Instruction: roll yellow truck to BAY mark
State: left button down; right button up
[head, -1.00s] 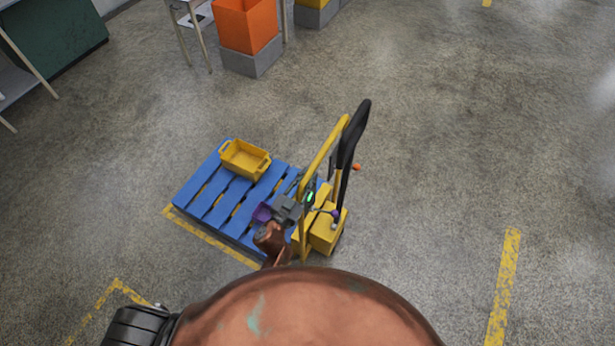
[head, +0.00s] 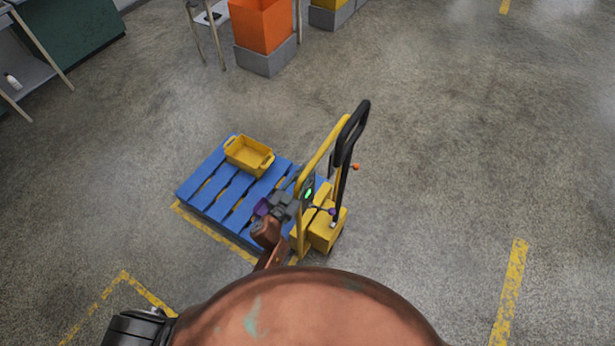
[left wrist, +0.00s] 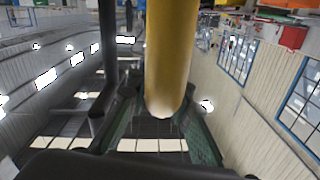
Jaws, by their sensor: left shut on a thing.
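The yellow truck (head: 326,233) stands upright in the middle of the head view, with a yellow frame and a black loop handle (head: 352,130). A blue slatted pallet (head: 213,192) lies at its left, with a yellow tub (head: 249,155) on it. My left gripper (head: 292,203) is at the truck's yellow frame, shut on a yellow bar. In the left wrist view the yellow bar (left wrist: 171,55) stands between the dark fingers. Yellow floor lines run beside the pallet and form a corner (head: 122,274) at the lower left. No BAY lettering is readable. My right gripper is out of view.
An orange bin (head: 262,25) on a grey base (head: 267,58) stands at the back, beside a table. Shelving (head: 30,70) is at the upper left. A yellow floor stripe (head: 512,285) is at the right. Open concrete floor lies right of and behind the truck.

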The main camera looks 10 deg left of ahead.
pick_arm(q)
jog(key=c, duration=2.2)
grip_release()
jog(key=shift+s+d+f+h, duration=0.1)
jog(key=shift+s+d+h, duration=0.15)
jog(key=shift+d, duration=0.35)
jog(key=o, duration=0.5)
jog(key=shift+s+d, duration=0.15)
jog(key=shift+d, duration=0.3)
jog(key=shift+c, duration=0.2)
jog(key=v, duration=1.2)
jog(key=shift+a, duration=0.15)
